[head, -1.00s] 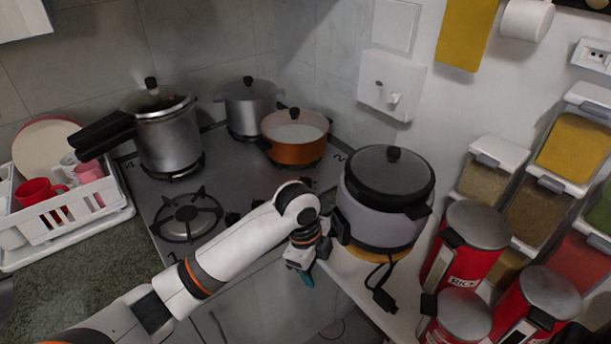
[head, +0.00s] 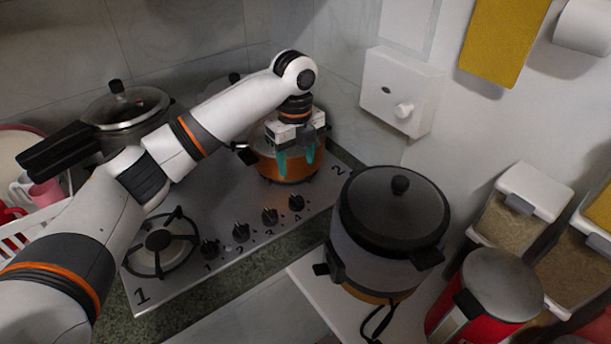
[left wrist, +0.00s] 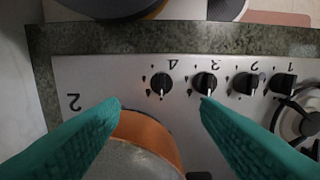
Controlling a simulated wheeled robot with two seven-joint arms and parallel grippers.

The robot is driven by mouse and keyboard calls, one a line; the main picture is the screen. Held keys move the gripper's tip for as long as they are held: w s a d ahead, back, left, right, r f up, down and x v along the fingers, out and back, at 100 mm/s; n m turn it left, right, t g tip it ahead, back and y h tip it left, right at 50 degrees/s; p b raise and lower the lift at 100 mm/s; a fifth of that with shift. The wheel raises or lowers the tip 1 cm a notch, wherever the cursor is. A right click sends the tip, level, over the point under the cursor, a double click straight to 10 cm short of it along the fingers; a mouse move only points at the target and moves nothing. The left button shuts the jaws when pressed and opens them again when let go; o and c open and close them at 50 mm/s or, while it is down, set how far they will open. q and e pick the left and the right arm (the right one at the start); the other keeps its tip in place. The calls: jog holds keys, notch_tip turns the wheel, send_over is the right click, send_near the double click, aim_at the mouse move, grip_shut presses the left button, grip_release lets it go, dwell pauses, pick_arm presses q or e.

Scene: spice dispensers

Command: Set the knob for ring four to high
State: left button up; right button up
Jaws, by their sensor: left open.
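The knob for ring four (head: 297,202) is the rightmost of the row of black knobs on the stove's front strip in the head view. In the left wrist view the knob for ring four (left wrist: 162,82) shows under the printed 4, with its light pointer line toward the bottom of the picture. My left gripper (head: 297,160) is open and empty, with teal fingers pointing down over the orange pot (head: 283,172). In the left wrist view its fingers (left wrist: 161,103) are spread, with the knob just beyond and between the tips, not touched. My right gripper is not in view.
The other knobs (head: 240,231) sit left of knob four. A rice cooker (head: 390,225) stands on the white counter to the right. A pressure cooker (head: 125,105) stands at the back left. The stove's front strip around the knobs is clear.

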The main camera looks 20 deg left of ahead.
aim_at(296, 198)
pick_arm(q)
jog(key=shift+w+a+r, duration=0.1)
jog(key=shift+w+r, duration=0.1)
jog(key=shift+w, duration=0.1)
jog(key=shift+s, duration=0.15)
jog(key=f, duration=0.1)
jog(key=s+f, duration=0.1)
jog(key=f, duration=0.1)
jog(key=shift+f+p, duration=0.1)
jog(key=shift+p, duration=0.25)
notch_tip(296, 198, down, 4)
jog(key=shift+w+r, duration=0.15)
notch_tip(296, 198, down, 4)
jog(key=shift+r+p, duration=0.25)
jog(key=shift+p, duration=0.15)
jog(key=shift+f, duration=0.5)
jog(key=c, duration=1)
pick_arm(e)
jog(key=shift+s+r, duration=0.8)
